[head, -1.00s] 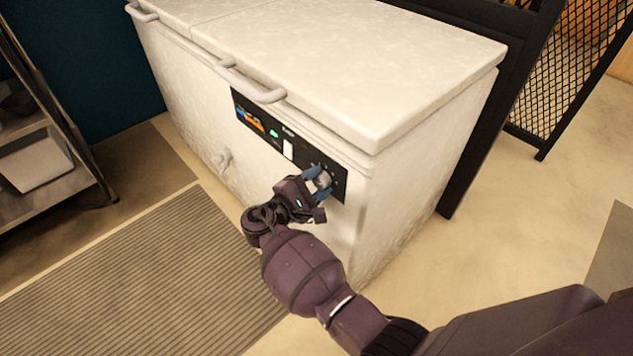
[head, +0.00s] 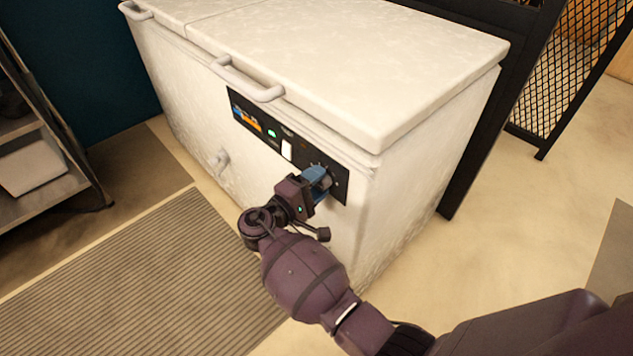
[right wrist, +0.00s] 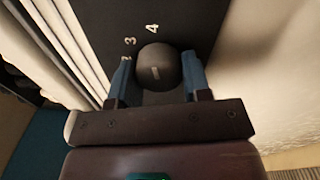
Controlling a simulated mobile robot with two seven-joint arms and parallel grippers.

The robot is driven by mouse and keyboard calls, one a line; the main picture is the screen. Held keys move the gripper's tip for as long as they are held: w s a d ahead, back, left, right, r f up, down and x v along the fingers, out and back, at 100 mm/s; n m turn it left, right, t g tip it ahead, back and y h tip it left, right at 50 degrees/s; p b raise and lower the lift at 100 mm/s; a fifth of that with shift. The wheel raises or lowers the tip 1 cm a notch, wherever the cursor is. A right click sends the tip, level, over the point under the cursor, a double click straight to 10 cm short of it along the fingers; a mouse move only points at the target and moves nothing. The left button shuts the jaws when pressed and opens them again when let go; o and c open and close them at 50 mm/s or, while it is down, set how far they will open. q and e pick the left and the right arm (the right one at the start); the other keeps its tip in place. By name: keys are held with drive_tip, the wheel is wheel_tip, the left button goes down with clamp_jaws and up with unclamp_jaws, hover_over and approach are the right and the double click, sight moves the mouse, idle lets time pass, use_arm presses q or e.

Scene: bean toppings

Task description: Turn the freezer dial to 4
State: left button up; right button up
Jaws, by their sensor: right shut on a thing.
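The freezer (head: 270,190) is a white chest with a black control panel (head: 340,187) on its front. The dial (right wrist: 158,68) is a dark round knob with a short pale mark, seen in the right wrist view. The numbers 3 (right wrist: 130,41) and 4 (right wrist: 152,28) are printed above it, with part of another number at the left. The dial's mark lies roughly below the 4. My right gripper (head: 318,179) is shut on the dial, its blue fingers on either side (right wrist: 158,77). In the head view the gripper mostly hides the dial. My left gripper is not in view.
A light rocker switch (head: 287,150) and a green light (head: 271,133) are on the panel. Lid handles (head: 245,82) stick out above it. A metal shelf (head: 40,160) stands at the left, and a ribbed mat (head: 150,275) lies on the floor. A mesh partition (head: 560,80) stands behind.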

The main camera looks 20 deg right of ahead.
drive_tip(key=o, duration=0.8)
drive_tip(key=shift+d, duration=0.1)
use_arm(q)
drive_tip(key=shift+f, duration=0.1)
use_arm(e)
drive_tip(key=shift+o, duration=0.7)
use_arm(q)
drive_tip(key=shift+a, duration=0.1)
